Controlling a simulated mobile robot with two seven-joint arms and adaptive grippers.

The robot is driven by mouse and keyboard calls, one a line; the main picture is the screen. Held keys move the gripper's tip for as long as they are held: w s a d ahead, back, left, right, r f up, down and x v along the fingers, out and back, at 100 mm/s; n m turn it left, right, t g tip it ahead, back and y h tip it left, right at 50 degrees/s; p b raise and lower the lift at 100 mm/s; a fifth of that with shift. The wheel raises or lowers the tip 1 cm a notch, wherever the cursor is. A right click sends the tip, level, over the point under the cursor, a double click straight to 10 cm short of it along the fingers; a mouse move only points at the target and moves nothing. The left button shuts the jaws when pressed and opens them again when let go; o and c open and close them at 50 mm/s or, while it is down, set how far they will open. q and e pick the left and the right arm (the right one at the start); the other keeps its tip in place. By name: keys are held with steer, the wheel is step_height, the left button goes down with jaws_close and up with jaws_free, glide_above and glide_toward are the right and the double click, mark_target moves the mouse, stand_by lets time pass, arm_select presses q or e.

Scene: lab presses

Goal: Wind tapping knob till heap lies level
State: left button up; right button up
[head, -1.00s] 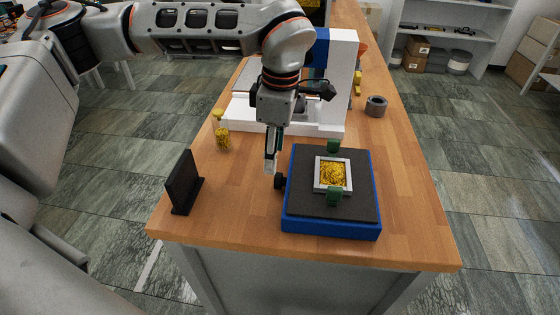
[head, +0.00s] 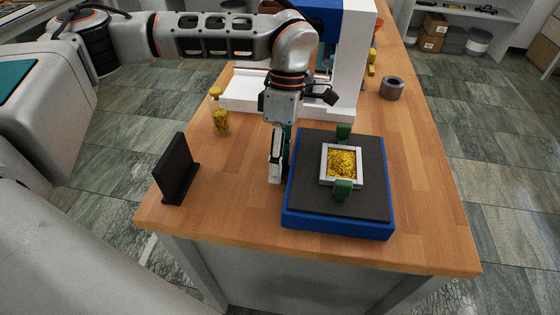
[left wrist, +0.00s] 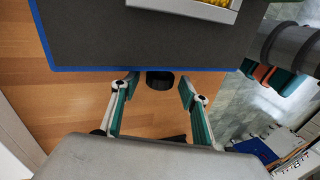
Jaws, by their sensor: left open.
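The tapping device is a blue box (head: 338,228) with a dark grey top (head: 310,177). A pale square frame (head: 327,180) on it holds a heap of yellow grains (head: 341,162), held by two green clamps (head: 343,190). Whether the heap is level cannot be told. The black knob (left wrist: 160,80) sticks out of the box's side in the left wrist view; in the head view my gripper hides it. My left gripper (head: 276,168) is open, pointing down beside the box's left side. In the left wrist view its fingers (left wrist: 158,89) stand either side of the knob, apart from it.
A black upright plate (head: 176,168) stands at the table's front left. A jar of yellow grains (head: 219,115) stands behind it. A white press (head: 345,70) stands behind the box, with a grey ring (head: 391,88) to its right. The wooden table (head: 225,200) is clear in front.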

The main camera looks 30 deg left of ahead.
arm_select(q)
steer(key=shift+c, duration=0.9)
steer(key=c, duration=0.9)
steer(key=shift+s+r+t+p, duration=0.15)
steer(key=shift+t+p, duration=0.25)
steer(key=shift+p, duration=0.2)
steer(key=shift+s+t+y+p, duration=0.1)
steer(key=shift+t+y+p, duration=0.2)
steer(key=shift+t+p, duration=0.35)
steer(key=shift+s+d+t, duration=0.1)
steer(key=shift+t, duration=0.55)
steer(key=shift+s+f+t+y, duration=0.15)
steer(key=shift+t+y, duration=0.1)
steer(key=shift+t, duration=0.35)
steer(key=shift+s+f+t+y, duration=0.15)
steer(key=shift+t+y, duration=0.1)
steer(key=shift+t, duration=0.35)
steer(key=shift+t+b, duration=0.5)
arm_select(e)
steer(key=shift+a+r, duration=0.2)
steer(key=shift+r, duration=0.45)
